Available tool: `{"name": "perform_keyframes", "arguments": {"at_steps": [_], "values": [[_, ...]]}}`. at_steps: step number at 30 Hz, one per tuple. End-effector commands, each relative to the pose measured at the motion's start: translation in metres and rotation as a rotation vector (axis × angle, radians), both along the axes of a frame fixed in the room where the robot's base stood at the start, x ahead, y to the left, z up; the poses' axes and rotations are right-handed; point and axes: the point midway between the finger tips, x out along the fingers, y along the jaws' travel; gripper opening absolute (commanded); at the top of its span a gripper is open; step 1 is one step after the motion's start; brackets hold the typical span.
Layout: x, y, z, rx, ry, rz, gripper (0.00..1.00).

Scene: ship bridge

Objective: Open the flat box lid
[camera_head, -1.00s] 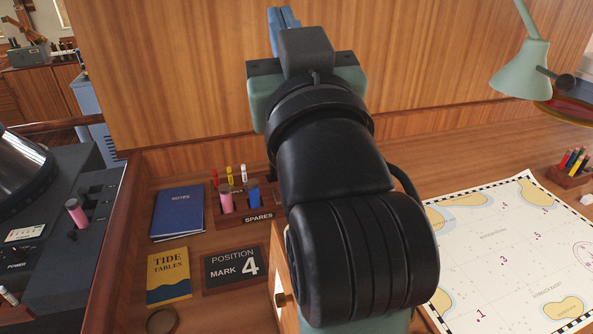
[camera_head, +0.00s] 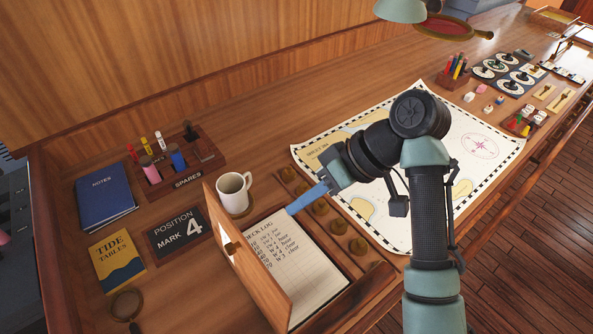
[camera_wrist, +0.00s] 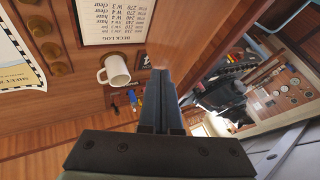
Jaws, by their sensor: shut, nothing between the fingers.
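The flat wooden box (camera_head: 345,305) lies on the desk with a white deck log sheet (camera_head: 300,270) inside. Its lid (camera_head: 262,275) stands raised along the left side, steeply tilted, with a small round knob (camera_head: 232,247) on it. My gripper (camera_head: 291,211) has blue fingers, shut and empty, over the far end of the box, right of the lid. In the wrist view the shut fingers (camera_wrist: 160,78) point toward the desk. The deck log (camera_wrist: 112,18) is above them and the lid's wooden face (camera_wrist: 195,30) is to their right. I cannot tell whether they touch the lid.
A white mug (camera_head: 234,192) stands just behind the box, close to my fingers. Round wooden knobs (camera_head: 339,226) line the box's right side. A chart (camera_head: 470,190) lies farther right. A spares rack (camera_head: 175,172), notebook (camera_head: 104,192) and tide tables (camera_head: 117,258) are left.

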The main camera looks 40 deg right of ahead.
Motion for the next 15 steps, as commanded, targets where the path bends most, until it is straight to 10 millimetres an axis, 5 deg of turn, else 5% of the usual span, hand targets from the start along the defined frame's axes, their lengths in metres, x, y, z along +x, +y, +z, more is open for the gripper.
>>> {"name": "perform_keyframes", "arguments": {"at_steps": [11, 15], "values": [[0.026, 0.036, -0.054, 0.001, 0.002, -0.001, 0.0], [0.025, 0.057, -0.048, -0.002, -0.001, -0.001, 0.0]]}}
